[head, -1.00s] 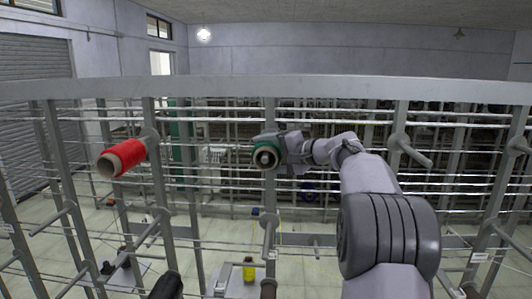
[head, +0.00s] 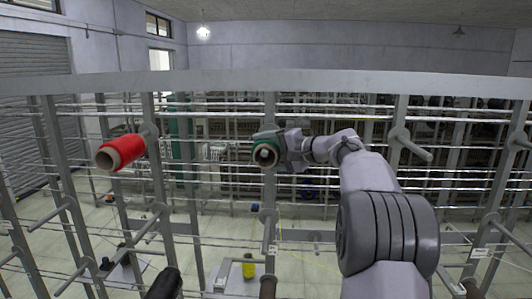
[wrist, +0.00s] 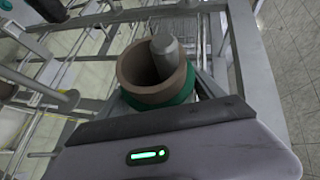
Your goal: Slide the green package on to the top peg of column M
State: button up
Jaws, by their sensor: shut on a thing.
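The green package (head: 257,139), wound on a brown tube, is at the top of the middle column (head: 270,197). My gripper (head: 288,147) is shut on it from the right. In the wrist view the tube (wrist: 138,75) has a grey peg (wrist: 167,52) inside its bore, with the rounded end showing at the open mouth. The peg sits toward one side of the bore, so the tube is around it but not centred. The peg's root is hidden behind the package. The column's label (head: 271,249) is too small to read surely.
A red package (head: 124,151) hangs on the top peg to the left. A bare top peg (head: 411,147) stands out to the right. Lower pegs, thin rails and a top beam (head: 300,82) surround the arm. A yellow object (head: 249,267) is low behind the frame.

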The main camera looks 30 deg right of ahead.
jog(key=o, duration=1.6)
